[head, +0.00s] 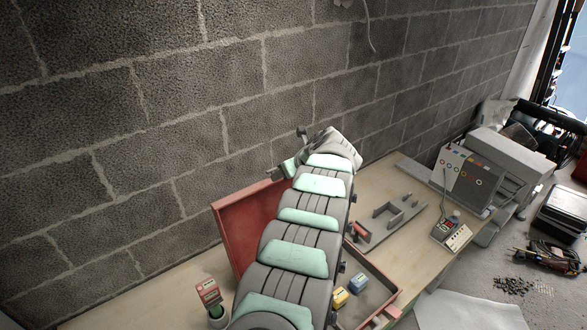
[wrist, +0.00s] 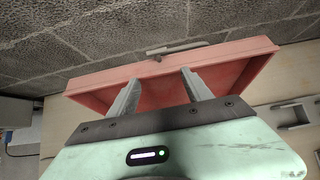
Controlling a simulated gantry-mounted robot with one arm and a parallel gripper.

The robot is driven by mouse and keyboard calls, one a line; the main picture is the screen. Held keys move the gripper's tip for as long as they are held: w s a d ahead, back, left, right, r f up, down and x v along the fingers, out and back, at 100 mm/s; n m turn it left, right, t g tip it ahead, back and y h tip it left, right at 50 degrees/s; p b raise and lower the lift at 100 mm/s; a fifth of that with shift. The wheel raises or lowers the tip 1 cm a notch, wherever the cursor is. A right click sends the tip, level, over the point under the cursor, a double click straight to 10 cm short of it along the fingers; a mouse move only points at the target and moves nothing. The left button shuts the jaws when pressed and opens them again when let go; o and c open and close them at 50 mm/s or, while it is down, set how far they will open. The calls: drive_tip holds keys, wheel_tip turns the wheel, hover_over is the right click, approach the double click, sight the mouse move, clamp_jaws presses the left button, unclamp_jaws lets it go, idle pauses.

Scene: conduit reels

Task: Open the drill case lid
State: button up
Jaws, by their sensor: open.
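The drill case is red, and its lid (head: 238,222) stands raised at the back of the case in the head view. The open case base (head: 385,283) lies on the bench, partly hidden by my arm. In the wrist view the lid (wrist: 235,68) spans the picture, with a grey handle (wrist: 176,48) on its top edge. My gripper (wrist: 160,77) is open, its two fingers apart in front of the lid's inner face. I cannot tell whether they touch it. In the head view my arm hides the fingertips.
A grey tray (head: 385,222), a handheld meter (head: 452,232) and a grey machine (head: 470,178) stand to the right. A block wall (head: 180,150) rises close behind the bench.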

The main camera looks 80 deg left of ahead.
drive_tip(key=p+v, duration=0.5)
drive_tip(key=v, duration=0.5)
drive_tip(key=shift+p, duration=0.3)
drive_tip(key=shift+d, duration=0.15)
